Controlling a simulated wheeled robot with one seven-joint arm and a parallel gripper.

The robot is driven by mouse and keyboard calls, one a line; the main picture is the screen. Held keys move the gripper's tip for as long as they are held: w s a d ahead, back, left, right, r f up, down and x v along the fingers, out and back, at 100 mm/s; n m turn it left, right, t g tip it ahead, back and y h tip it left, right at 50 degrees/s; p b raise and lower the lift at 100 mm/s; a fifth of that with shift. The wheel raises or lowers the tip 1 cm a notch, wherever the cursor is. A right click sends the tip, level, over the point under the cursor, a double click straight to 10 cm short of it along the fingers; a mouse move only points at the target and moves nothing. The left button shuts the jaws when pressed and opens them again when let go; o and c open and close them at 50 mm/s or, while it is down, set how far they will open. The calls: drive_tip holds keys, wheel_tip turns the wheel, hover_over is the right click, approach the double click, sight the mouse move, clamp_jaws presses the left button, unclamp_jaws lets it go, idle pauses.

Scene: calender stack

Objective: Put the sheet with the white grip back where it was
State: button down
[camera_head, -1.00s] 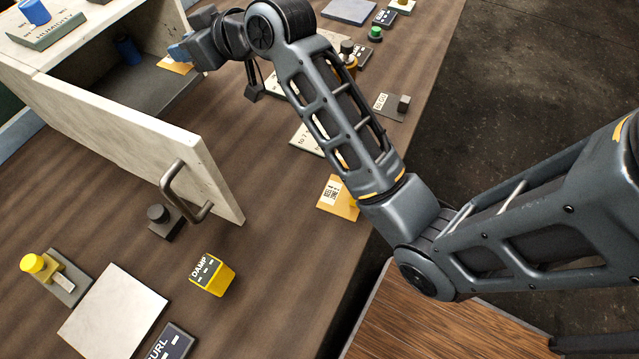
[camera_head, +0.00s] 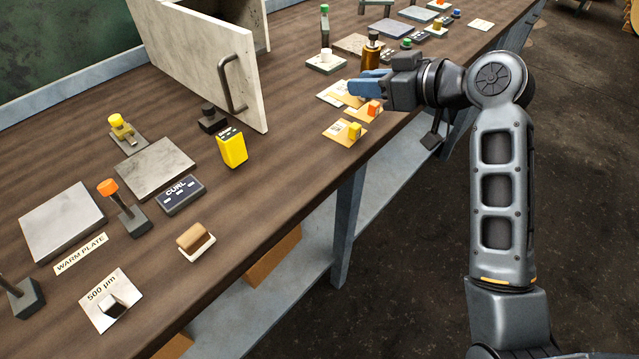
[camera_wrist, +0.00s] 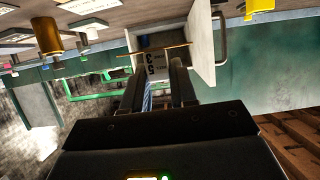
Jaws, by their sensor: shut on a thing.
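My gripper (camera_head: 362,86) is at the right edge of the bench, its blue fingers pointing left. It is shut on a thin tan sheet (camera_head: 345,94), seen just under the fingers. In the wrist view the sheet (camera_wrist: 152,50) is nearly edge-on across the fingertips. Sheets with an orange grip (camera_head: 374,107) and a yellow grip (camera_head: 354,131) lie just below the gripper in the head view. A pale sheet marked 500 µm (camera_head: 111,303), with a whitish grip, lies at the front left.
The white cabinet door (camera_head: 205,60) stands open with its grey handle (camera_head: 233,82) towards the front. An amber bottle (camera_head: 371,55) stands close behind my gripper. A yellow DAMP block (camera_head: 232,149) and a CURL block (camera_head: 180,194) stand further left. Bare bench lies between door and sheets.

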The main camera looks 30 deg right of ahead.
drive_tip(key=p, duration=0.2)
hover_over(313, 170)
wheel_tip(313, 170, down, 7)
drive_tip(key=shift+r, duration=0.1)
drive_tip(key=shift+f, duration=2.1)
drive_tip(key=shift+f+b, duration=0.2)
drive_tip(key=shift+b, duration=0.1)
drive_tip(key=c, duration=0.9)
unclamp_jaws()
drive_tip(key=shift+r, duration=0.15)
drive_tip(key=shift+r, duration=0.1)
drive_tip(key=v, duration=1.2)
drive_tip(key=shift+b, duration=0.45)
